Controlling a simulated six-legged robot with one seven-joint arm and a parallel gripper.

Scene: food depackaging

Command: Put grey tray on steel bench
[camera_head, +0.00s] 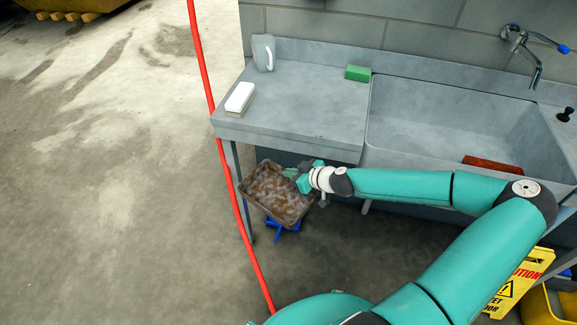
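The tray (268,191) is grey with brown stains and hangs tilted below the front left part of the bench. My gripper (298,178) is at the tray's right edge, and the tray appears held there off the floor. The fingers are small and partly hidden, but they seem shut on the tray's rim. The steel bench (305,105) has a flat top left of its sink basin, above and behind the tray.
On the bench stand a grey jug (263,52), a white block (240,98) and a green sponge (358,73). The middle of the top is clear. A red hose (222,150) runs vertically left of the tray. A blue object (283,226) is beneath the tray. A yellow caution sign (517,280) stands right.

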